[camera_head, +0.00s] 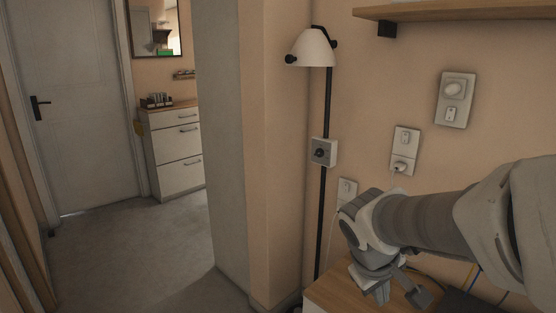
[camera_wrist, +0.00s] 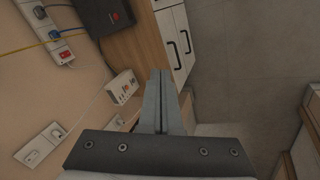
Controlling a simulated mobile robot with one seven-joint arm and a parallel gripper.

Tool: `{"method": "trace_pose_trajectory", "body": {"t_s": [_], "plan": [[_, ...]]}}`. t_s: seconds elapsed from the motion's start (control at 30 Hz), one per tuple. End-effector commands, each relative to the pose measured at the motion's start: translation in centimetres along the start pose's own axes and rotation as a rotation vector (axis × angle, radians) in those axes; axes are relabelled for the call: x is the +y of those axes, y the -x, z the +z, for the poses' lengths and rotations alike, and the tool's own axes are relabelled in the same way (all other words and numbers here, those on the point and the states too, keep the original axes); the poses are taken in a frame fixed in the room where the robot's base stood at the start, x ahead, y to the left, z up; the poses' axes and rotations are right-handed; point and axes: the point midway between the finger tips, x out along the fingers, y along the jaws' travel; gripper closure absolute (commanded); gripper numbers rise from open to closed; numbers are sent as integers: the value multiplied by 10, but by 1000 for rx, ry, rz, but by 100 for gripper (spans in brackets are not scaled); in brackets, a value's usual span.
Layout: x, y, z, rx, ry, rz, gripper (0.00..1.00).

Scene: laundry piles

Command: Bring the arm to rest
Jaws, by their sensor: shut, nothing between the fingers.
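My arm reaches in from the right edge in the head view. My gripper (camera_head: 398,294) hangs at its end, above a wooden surface (camera_head: 325,293) close to the wall. In the wrist view my gripper (camera_wrist: 162,75) shows as two grey fingers pressed together, with nothing between them. No object is held.
Wall sockets (camera_head: 404,149) and a wooden shelf (camera_head: 455,10) are near the arm. A wall corner (camera_head: 275,150) separates this spot from a hallway with a white drawer cabinet (camera_head: 177,160) and clear floor.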

Motion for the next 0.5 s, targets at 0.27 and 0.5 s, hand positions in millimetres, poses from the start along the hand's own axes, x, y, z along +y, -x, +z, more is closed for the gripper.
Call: {"method": "trace_pose_trajectory", "body": {"t_s": [0.27, 0.5], "plan": [[-21, 57, 49, 119, -252, -132, 100], [-45, 88, 77, 213, -401, -232, 100]]}}
